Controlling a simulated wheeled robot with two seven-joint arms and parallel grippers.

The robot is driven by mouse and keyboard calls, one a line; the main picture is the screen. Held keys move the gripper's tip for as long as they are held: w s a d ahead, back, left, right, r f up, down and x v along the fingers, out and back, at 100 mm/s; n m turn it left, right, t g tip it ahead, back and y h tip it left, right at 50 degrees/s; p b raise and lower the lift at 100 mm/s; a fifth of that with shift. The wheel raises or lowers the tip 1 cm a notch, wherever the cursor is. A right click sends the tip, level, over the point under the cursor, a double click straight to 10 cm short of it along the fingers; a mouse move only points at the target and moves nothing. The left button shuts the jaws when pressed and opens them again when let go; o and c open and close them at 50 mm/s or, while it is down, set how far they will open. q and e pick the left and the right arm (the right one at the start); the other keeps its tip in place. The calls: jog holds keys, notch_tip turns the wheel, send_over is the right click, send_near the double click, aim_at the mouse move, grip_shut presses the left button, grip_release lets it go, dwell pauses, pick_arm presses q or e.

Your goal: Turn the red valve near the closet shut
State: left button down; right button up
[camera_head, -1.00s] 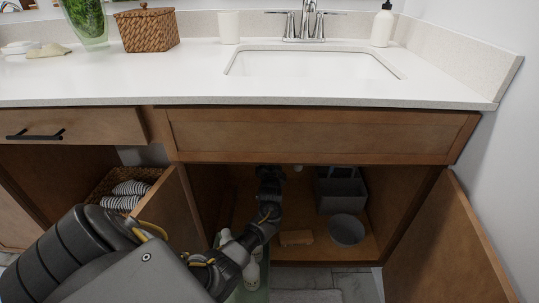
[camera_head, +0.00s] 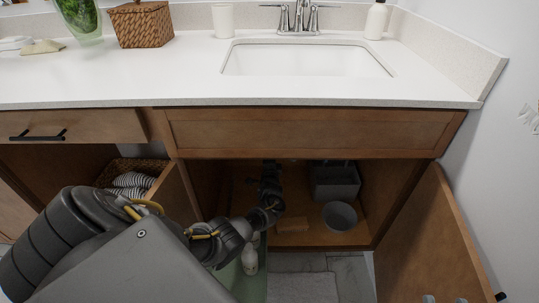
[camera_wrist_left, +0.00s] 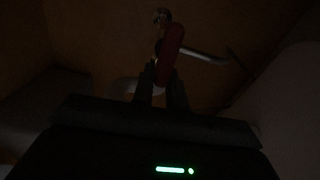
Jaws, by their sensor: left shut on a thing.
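The red valve handle (camera_wrist_left: 171,48) shows as a dark red bar in the dim left wrist view, with a small metal fitting at its top and a pale pipe beside it. My left gripper (camera_wrist_left: 162,82) is shut on its lower end. In the head view my left arm reaches into the open cabinet under the sink. The valve and the left fingertips are hidden there in the shade. Only small grey parts of my right gripper (camera_head: 445,299) show at the bottom edge, in front of the right cabinet door, so its opening is unclear.
The open right door (camera_head: 440,235) and open left door (camera_head: 172,200) flank the cabinet. Inside are a grey bin (camera_head: 335,183), a grey bowl (camera_head: 340,216) and a tan block (camera_head: 292,224). White bottles (camera_head: 250,262) stand by my left forearm. A basket (camera_head: 130,178) holds rolled towels.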

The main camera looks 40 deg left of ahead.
pick_arm(q)
jog(key=shift+f+m, duration=0.15)
jog(key=shift+m, duration=0.45)
pick_arm(e)
jog(key=shift+a+f, duration=0.1)
jog(key=shift+f, duration=0.1)
pick_arm(q)
jog(key=c, duration=1.4)
grip_release()
